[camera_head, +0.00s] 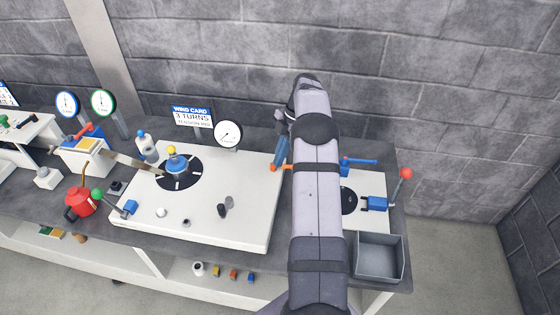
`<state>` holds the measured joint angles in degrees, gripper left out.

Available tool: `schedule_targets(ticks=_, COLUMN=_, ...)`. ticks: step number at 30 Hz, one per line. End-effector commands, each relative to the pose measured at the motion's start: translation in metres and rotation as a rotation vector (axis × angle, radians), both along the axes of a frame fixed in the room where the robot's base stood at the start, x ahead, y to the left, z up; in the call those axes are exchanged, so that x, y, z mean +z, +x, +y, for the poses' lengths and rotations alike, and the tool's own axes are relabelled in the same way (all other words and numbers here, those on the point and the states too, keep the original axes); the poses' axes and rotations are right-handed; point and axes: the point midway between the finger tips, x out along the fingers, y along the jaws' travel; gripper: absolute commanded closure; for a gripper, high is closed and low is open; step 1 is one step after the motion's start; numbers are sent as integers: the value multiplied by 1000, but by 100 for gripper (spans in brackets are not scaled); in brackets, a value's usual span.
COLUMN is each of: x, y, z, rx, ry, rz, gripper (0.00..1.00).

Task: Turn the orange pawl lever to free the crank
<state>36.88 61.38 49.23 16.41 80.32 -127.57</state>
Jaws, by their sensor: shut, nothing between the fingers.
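The orange pawl lever (275,167) shows as a small orange piece at the right edge of the white board, left of my arm. My arm hides the area to its right. My gripper (280,160) points down at the lever, its blue end shut and empty. It is right at the lever in the picture; I cannot tell whether they touch. I cannot tell for sure which part is the crank. A blue hub with a yellow knob (172,158) sits on a black marked disc (178,173) on the board.
A red-knobbed lever (406,174) with a blue block, a blue handle (360,161) and a grey tray (380,270) stand right of my arm. A dial gauge (228,134) and a wind card (192,117) stand behind the board. A red can (80,202) is left.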

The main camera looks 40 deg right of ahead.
Motion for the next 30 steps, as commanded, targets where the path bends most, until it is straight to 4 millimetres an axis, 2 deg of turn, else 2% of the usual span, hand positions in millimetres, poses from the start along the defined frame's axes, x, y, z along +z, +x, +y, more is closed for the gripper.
schedule_targets(ticks=23, x=70, y=13, z=-17, rx=-1, ry=1, rz=3, gripper=100)
schedule_targets(ticks=30, x=79, y=16, z=-20, rx=0, ry=1, rz=2, gripper=100)
